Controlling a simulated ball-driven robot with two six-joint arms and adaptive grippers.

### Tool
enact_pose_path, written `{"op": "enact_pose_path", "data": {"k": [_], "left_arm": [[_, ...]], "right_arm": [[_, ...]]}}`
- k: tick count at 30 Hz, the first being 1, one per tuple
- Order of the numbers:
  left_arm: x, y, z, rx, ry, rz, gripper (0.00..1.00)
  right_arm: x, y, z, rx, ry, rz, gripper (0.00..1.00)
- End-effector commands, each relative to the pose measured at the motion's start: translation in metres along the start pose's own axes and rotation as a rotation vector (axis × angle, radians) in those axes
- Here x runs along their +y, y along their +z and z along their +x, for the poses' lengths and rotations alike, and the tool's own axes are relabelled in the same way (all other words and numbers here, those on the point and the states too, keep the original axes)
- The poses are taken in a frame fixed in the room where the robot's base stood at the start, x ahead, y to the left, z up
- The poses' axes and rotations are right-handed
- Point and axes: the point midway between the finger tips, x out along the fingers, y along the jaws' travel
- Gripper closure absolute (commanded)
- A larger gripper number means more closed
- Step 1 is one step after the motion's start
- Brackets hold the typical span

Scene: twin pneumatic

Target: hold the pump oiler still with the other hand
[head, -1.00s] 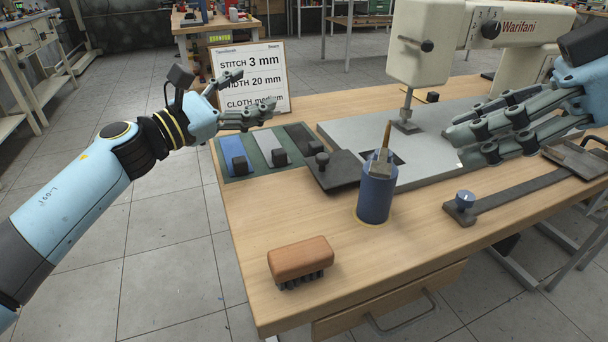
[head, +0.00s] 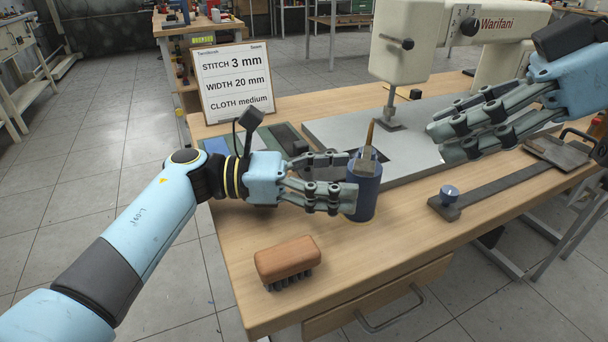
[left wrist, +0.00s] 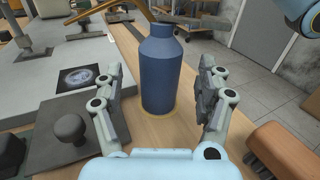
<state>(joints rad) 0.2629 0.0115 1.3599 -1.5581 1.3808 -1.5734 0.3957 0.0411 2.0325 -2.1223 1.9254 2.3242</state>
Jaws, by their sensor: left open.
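My right gripper (head: 437,133) is open and empty, above the grey machine bed to the right of the oiler.
A brown brush (head: 287,259) lies near the table's front edge. The sewing machine (head: 400,45) stands behind on its grey bed (head: 330,128). A sign (head: 234,82) stands at the back left. A dark bar with a blue knob (head: 450,193) lies to the right.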

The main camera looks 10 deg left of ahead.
Motion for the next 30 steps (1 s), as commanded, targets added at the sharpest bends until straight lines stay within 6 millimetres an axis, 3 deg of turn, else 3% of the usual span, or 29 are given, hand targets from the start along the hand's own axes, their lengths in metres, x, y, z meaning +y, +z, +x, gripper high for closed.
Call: {"op": "enact_pose_path", "data": {"k": [3, 9, 19, 30], "left_arm": [[0.000, 0.001, 0.020, -0.002, -0.001, 0.000, 0.27], [0.000, 0.000, 0.038, 0.000, 0.000, 0.000, 0.27], [0.000, 0.000, 0.041, 0.001, 0.001, 0.001, 0.28], [0.000, 0.000, 0.040, 0.001, 0.001, 0.001, 0.76]], "right_arm": [[0.000, 0.000, 0.000, 0.000, 0.000, 0.000, 0.62], [0.000, 0.000, 0.000, 0.000, 0.000, 0.000, 0.62], [0.000, 0.000, 0.000, 0.000, 0.000, 0.000, 0.62], [0.000, 0.000, 0.000, 0.000, 0.000, 0.000, 0.62]]}}
